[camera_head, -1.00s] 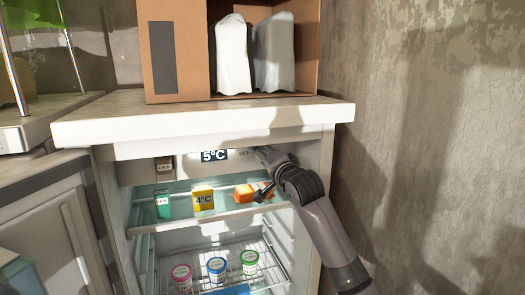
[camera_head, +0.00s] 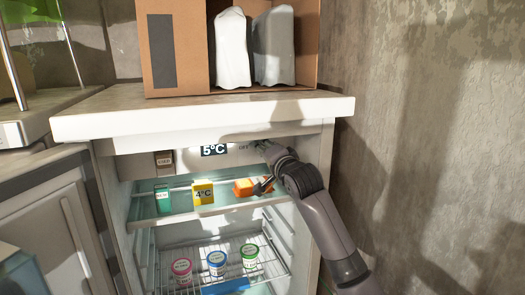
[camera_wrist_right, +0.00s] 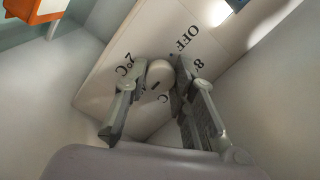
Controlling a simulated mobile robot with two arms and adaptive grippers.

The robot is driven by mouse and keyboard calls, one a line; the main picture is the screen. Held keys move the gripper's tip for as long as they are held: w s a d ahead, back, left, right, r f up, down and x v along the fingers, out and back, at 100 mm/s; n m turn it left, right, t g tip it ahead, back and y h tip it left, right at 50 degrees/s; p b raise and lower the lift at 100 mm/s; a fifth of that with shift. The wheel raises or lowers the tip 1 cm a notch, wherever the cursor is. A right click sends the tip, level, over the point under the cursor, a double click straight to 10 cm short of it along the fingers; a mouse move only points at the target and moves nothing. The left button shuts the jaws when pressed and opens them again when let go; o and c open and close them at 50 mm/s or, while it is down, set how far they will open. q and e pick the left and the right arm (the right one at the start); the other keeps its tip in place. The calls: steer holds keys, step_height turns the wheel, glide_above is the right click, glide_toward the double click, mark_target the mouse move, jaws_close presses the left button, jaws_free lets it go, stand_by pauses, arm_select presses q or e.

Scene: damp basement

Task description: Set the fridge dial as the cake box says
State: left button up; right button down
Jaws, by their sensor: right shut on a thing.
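The open fridge (camera_head: 323,200) stands under a pale worktop. Its dial (camera_wrist_right: 158,76) is a small pale round knob with a dark mark, on a panel printed 2°C, OFF and a partly hidden 8. My right gripper (camera_wrist_right: 153,80) has its fingers on both sides of the knob and is shut on it; in the head view it (camera_head: 264,150) reaches in at the upper right. The display (camera_head: 214,150) reads 5°C. A yellow box (camera_head: 203,198) marked 4°C stands on the upper shelf; I cannot tell whether it is the cake box. My left gripper is out of view.
An orange box (camera_head: 244,187) and a green carton (camera_head: 163,200) share the glass shelf. Several tubs, such as a pink-rimmed one (camera_head: 181,267), stand on the wire rack below. A cardboard box (camera_head: 178,55) sits on the worktop (camera_head: 200,118).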

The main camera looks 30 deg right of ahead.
steer(key=shift+n, duration=0.3)
steer(key=n, duration=1.1)
steer(key=n+g+h, duration=0.1)
steer(key=n, duration=1)
steer(key=shift+f, duration=0.1)
stand_by(0.6)
steer(key=c, duration=1.3)
jaws_free()
